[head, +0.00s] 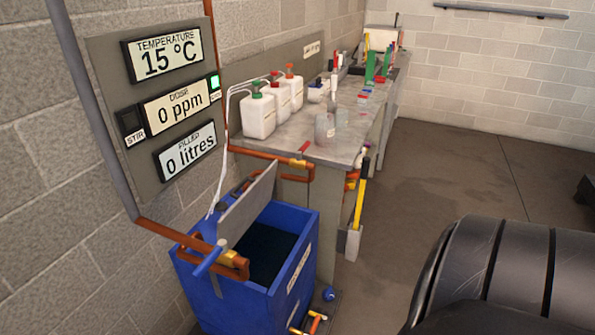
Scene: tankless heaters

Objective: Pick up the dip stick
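No object is plainly marked as the dip stick. A long yellow stick (360,205) stands upright, slightly tilted, at the front end of the workbench, with its lower end by a grey holder or block (353,241). I cannot tell for sure whether it is the dip stick. A thin upright item with a red top and white body (334,84) stands on the workbench (300,137). Neither of my grippers can be made out in the head view. A large black ribbed shape fills the lower right corner and hides the floor there.
A blue open-topped tank (305,222) with dark contents and a raised grey lid (248,203) stands at lower left, below a display panel (165,188). White bottles (258,116) and glassware (325,128) crowd the workbench. Copper pipes (290,161) run alongside.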

